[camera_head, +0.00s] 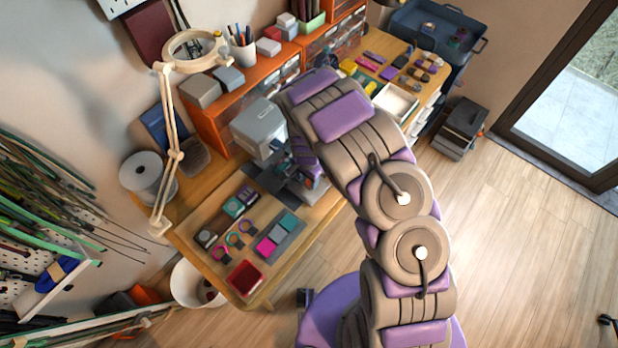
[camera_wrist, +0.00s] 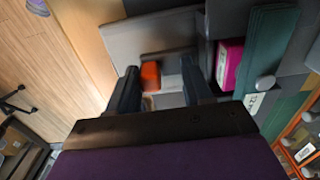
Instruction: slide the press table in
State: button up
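The press (camera_head: 258,128) looks like a light grey box-shaped machine on the wooden workbench, with a dark base partly hidden by my arm. My gripper (camera_head: 303,183) is low over the bench, just in front of the press. In the wrist view my gripper (camera_wrist: 158,70) has its two dark fingers apart. A small orange-red block (camera_wrist: 150,76) shows between them, with a gap on both sides. Beyond the fingers is a flat grey plate (camera_wrist: 150,38), which may be the press table. I cannot tell whether the fingers touch it.
A red tray (camera_head: 245,277) sits at the corner. A cream lamp arm (camera_head: 175,155) stands at the left. Orange drawers (camera_head: 213,125) line the back.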

jog(key=shift+a, duration=0.15)
jog(key=shift+d, duration=0.35)
jog(key=shift+r, duration=0.25)
notch_tip(320, 180, up, 17)
jog(key=p, duration=0.1)
jog(key=shift+a+f+p, duration=0.15)
jog(key=shift+a+p, duration=0.05)
jog(key=shift+p, duration=0.15)
jog(key=w+d+g+y+b, duration=0.3)
jog(key=w+d+g+b, duration=0.15)
jog(key=b, duration=0.35)
jog(key=shift+t, duration=0.45)
jog(key=b+x, duration=0.1)
jog(key=x, duration=0.4)
jog(key=b+x, duration=0.1)
jog(key=x, duration=0.5)
jog(key=w+b+x, duration=0.1)
jog(key=x, duration=0.5)
jog(key=shift+s+d+f, duration=0.1)
jog(key=shift+d+f, duration=0.25)
jog(key=shift+f, duration=0.1)
